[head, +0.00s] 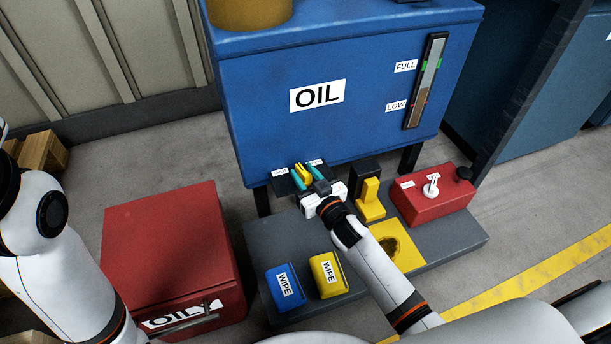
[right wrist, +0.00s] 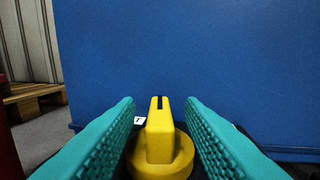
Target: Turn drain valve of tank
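The blue oil tank (head: 330,125) stands on dark legs, with an "OIL" label on its front. The yellow drain valve knob (head: 302,172) sits below its front edge, on a dark block with two small white labels; their text is too small to read. In the right wrist view the knob (right wrist: 160,150) has a raised bar with a dark line on top, pointing away from me. My right gripper (head: 300,177) is open, its teal fingers on either side of the bar. Gaps show on both sides in the right wrist view. My left arm shows at the left; its gripper is not visible.
A grey platform (head: 222,237) under the tank carries a blue wipe pack (head: 285,287), a yellow wipe pack (head: 328,275), a yellow part (head: 370,198) and a red can (head: 435,197). A red "OILY" bin (head: 170,255) stands left. Wooden pallets (head: 42,152) lie far left.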

